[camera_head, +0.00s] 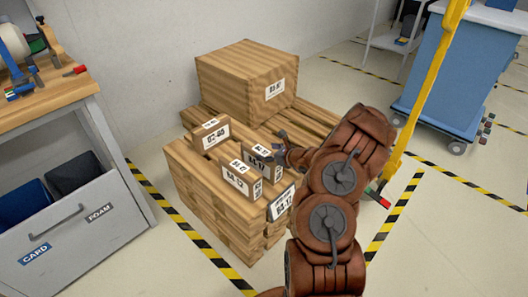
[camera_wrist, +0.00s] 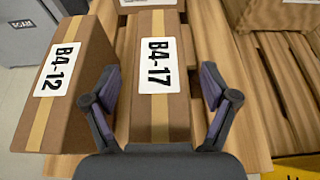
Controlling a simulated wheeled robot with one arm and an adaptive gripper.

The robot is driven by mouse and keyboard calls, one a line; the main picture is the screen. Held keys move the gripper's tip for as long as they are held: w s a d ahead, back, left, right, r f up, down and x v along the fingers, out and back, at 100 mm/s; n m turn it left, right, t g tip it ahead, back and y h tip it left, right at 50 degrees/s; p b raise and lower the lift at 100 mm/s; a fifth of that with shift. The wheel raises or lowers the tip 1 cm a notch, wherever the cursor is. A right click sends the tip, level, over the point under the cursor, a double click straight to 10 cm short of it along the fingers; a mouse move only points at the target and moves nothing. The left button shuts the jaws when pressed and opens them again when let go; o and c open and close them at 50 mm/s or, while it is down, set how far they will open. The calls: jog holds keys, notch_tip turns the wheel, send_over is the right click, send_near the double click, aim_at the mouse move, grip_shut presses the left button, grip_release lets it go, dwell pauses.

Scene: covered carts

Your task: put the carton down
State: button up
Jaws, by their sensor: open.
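A small brown carton labelled B4-17 (camera_wrist: 181,118) stands on the wooden stack, between the two fingers of my gripper (camera_wrist: 160,75) in the wrist view. The fingers are spread, with a gap on each side of the carton, so nothing is gripped. In the head view the gripper (camera_head: 284,152) is just right of a carton (camera_head: 262,160) on the stack, partly hidden by my arm. A carton labelled B4-12 (camera_wrist: 82,75) stands close on the left in the wrist view, apart from the middle one.
A workbench (camera_head: 60,105) with a drawer is on the left. A blue covered cart (camera_head: 462,75) and a yellow post (camera_head: 430,75) are on the right.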

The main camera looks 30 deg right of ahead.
jog(key=v, duration=1)
jog(key=w+a+r+n+g+y, duration=0.1)
jog(key=a+r+n+y, duration=0.3)
jog(key=a, duration=0.4)
jog(key=w+a+r+n+g+y, duration=0.1)
jog(key=w+a+r+n, duration=0.1)
jog(key=a+r+n, duration=0.4)
jog(key=s+a+r+n+g+y, duration=0.1)
jog(key=s+a+r+n+g, duration=0.15)
jog(key=a, duration=0.45)
jog(key=s+a+r+n+g+y, duration=0.1)
jog(key=s+a+r+n+g, duration=0.2)
jog(key=a, duration=0.4)
jog(key=s+a+r+n+g+y, duration=0.1)
jog(key=s+a+r+n, duration=0.1)
jog(key=s+a+n, duration=0.35)
jog(key=s+a+n+g+h, duration=0.3)
jog(key=s+a+n+g, duration=0.35)
jog(key=s, duration=0.75)
jog(key=s+d+r+n+h, duration=0.1)
jog(key=s+d+n+h, duration=0.5)
jog(key=s, duration=0.7)
jog(key=d+h, duration=0.2)
jog(key=shift+s+d+r+g, duration=0.3)
jog(key=shift+s+r+g, duration=0.05)
jog(key=shift+g, duration=0.05)
